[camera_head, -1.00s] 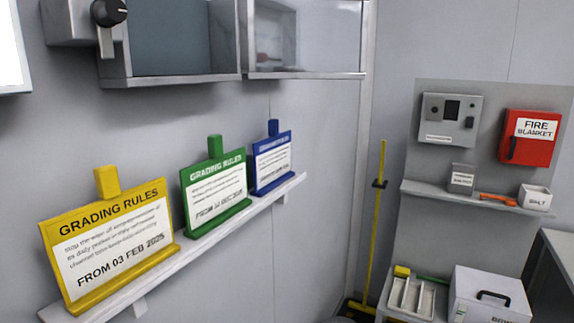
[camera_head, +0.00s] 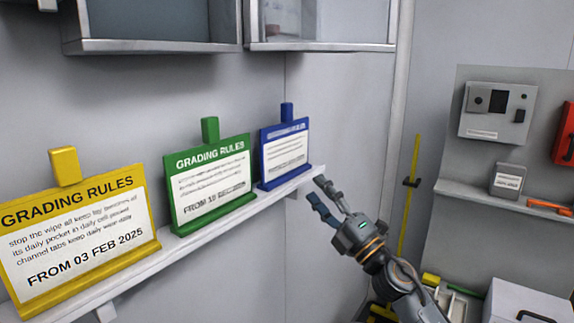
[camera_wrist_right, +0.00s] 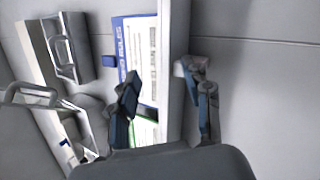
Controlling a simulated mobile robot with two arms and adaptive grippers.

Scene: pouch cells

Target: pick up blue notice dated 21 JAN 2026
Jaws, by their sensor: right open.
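The blue notice (camera_head: 285,152) stands upright at the right end of a white wall ledge, with a small blue tab on top. Its print is too blurred to read a date. It also shows in the right wrist view (camera_wrist_right: 120,45), turned on its side and partly covered by a finger. My right gripper (camera_head: 318,192) is open and empty, just right of the ledge's end and a little below the blue notice, apart from it. In the right wrist view its two fingers (camera_wrist_right: 165,80) are spread across the ledge. My left gripper is not in view.
The green notice (camera_head: 212,180) and yellow notice (camera_head: 85,235) stand left of the blue one on the ledge (camera_head: 150,265). Wall cabinets (camera_head: 155,46) hang above. A yellow pole (camera_head: 409,195) and a shelf (camera_head: 480,194) are to the right.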

